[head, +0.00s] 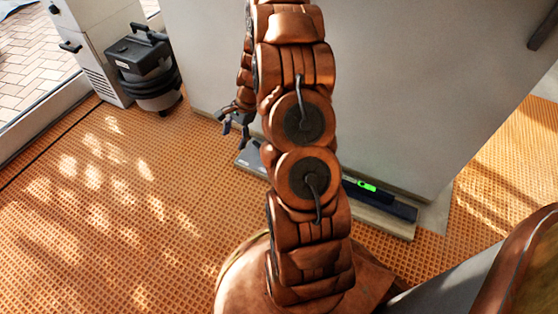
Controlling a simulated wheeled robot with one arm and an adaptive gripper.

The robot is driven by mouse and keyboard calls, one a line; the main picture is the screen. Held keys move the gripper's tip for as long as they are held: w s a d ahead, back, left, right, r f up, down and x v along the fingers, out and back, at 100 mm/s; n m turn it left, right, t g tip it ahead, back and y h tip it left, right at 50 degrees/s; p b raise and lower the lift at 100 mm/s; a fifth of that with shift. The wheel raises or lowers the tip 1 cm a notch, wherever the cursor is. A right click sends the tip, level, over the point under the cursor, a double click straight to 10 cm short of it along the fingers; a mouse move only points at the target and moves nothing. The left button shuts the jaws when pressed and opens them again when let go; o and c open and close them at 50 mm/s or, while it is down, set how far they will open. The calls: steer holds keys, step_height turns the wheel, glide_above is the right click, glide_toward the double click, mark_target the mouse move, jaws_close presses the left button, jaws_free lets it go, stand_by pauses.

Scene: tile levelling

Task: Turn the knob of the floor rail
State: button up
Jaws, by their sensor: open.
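The floor rail (398,209) lies along the foot of the grey wall, a long low dark piece on a pale base. A bright green level vial (366,186) shows on it, right of my arm. Its left end is a grey piece (250,156) left of my arm. My arm hides the middle of the rail. I cannot make out the knob. My gripper (235,127) is open, with dark fingers pointing down. It appears above and slightly left of the rail's left end in the picture. I see nothing between the fingers, and no contact with the rail shows.
A grey wall (420,100) stands right behind the rail. A dark vacuum cleaner (145,65) and a pale cabinet (95,45) stand at the upper left. The orange tiled floor (120,210) is clear at the left. A brown curved edge (520,265) is at the lower right.

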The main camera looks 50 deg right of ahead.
steer(key=s+d+f+m, duration=0.1)
steer(key=d+f+m, duration=0.2)
steer(key=d+f, duration=0.4)
steer(key=s+d+f+m+t+h, duration=0.1)
steer(key=d+f+m, duration=0.3)
steer(key=d+f, duration=0.2)
steer(key=s+d+f+m+t, duration=0.1)
steer(key=s+d+f+m, duration=0.1)
steer(key=d+f, duration=0.5)
steer(key=shift+s+d+f+m+h+b, duration=0.15)
steer(key=shift+f+m, duration=0.25)
steer(key=shift+f, duration=0.4)
steer(key=shift+w+d+f+m+h+b, duration=0.15)
steer(key=shift+f+m+h+b, duration=0.2)
steer(key=shift+f, duration=0.45)
steer(key=shift+b+x, duration=1.15)
steer(key=shift+x, duration=2.4)
steer(key=shift+w+a, duration=0.1)
steer(key=c, duration=1.1)
steer(key=shift+r, duration=0.15)
steer(key=shift+c, duration=0.2)
